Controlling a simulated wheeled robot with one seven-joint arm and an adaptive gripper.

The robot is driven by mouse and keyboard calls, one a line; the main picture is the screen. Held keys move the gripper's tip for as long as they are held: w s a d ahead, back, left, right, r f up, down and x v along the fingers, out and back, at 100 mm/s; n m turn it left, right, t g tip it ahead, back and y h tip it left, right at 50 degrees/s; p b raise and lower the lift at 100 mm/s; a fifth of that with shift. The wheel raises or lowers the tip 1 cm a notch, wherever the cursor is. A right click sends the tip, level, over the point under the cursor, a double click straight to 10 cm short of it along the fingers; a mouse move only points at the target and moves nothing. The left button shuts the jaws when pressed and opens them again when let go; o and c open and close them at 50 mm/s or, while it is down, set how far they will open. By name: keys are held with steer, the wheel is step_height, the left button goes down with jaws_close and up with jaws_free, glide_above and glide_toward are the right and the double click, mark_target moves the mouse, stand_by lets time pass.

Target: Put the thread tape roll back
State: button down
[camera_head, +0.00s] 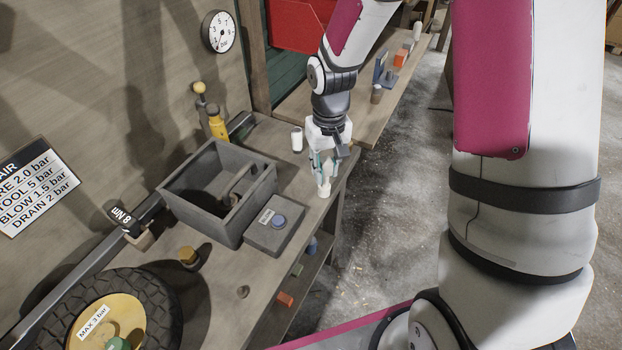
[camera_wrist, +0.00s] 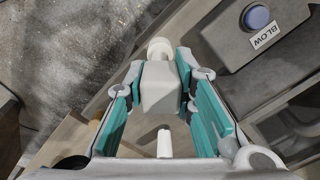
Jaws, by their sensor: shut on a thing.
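My gripper (camera_head: 324,172) is over the bench's front edge, just beyond the grey block with the blue button. Its teal-padded fingers are shut on a pale object (camera_wrist: 158,88), which has a faceted grey-white body and a rounded white end. Its white lower end also shows below the fingers in the head view (camera_head: 324,190). The fingers hide part of it, and I cannot tell whether it is the thread tape roll. A small white cylinder (camera_head: 297,139) stands upright on the bench, left of and behind my gripper. I cannot identify it for certain either.
A grey open box (camera_head: 190,205) with dividers stands left of my gripper. The block with the blue button (camera_head: 278,222) is labelled BLOW in the wrist view (camera_wrist: 262,40). A yellow bottle (camera_head: 217,124) stands by the wall. A tyre (camera_head: 150,300) lies near left. Open floor is right.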

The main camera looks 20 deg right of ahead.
steer(key=s+b, duration=0.1)
steer(key=s, duration=1)
steer(key=shift+w+a+f, duration=0.1)
steer(key=shift+w+f, duration=0.7)
steer(key=shift+w, duration=1.8)
steer(key=shift+w+a+f, duration=0.1)
steer(key=shift+w+f, duration=0.65)
steer(key=shift+w, duration=1.8)
steer(key=shift+w+a+f, duration=0.1)
steer(key=shift+w+f, duration=0.7)
steer(key=shift+w, duration=1.8)
steer(key=shift+f, duration=0.15)
steer(key=c, duration=1.4)
jaws_free()
steer(key=shift+o, duration=0.2)
